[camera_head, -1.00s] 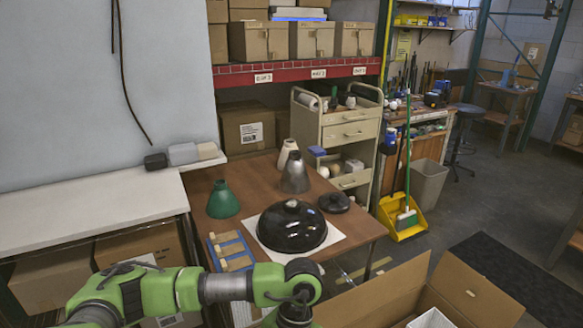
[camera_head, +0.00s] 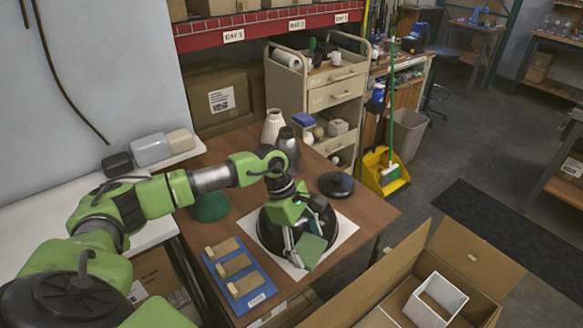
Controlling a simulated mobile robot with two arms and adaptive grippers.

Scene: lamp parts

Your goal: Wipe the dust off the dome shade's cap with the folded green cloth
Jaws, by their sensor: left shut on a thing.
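The black dome shade (camera_head: 268,236) stands on a white sheet (camera_head: 346,228) on the brown table. My left arm reaches over it from the left. My left gripper (camera_head: 303,238) points down over the shade's right part and is shut on the folded green cloth (camera_head: 311,250). The cloth hangs over the shade's front right side; I cannot tell whether it touches the shade. The shade's cap is hidden behind my gripper and arm, so its dust cannot be seen. My right gripper is not in view.
A blue tray with wooden blocks (camera_head: 243,287) lies left of the sheet. A black round part (camera_head: 336,184) is behind right. A green cone shade (camera_head: 211,205), a white cone (camera_head: 272,126) and a grey one stand behind. An open carton (camera_head: 480,258) is at right.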

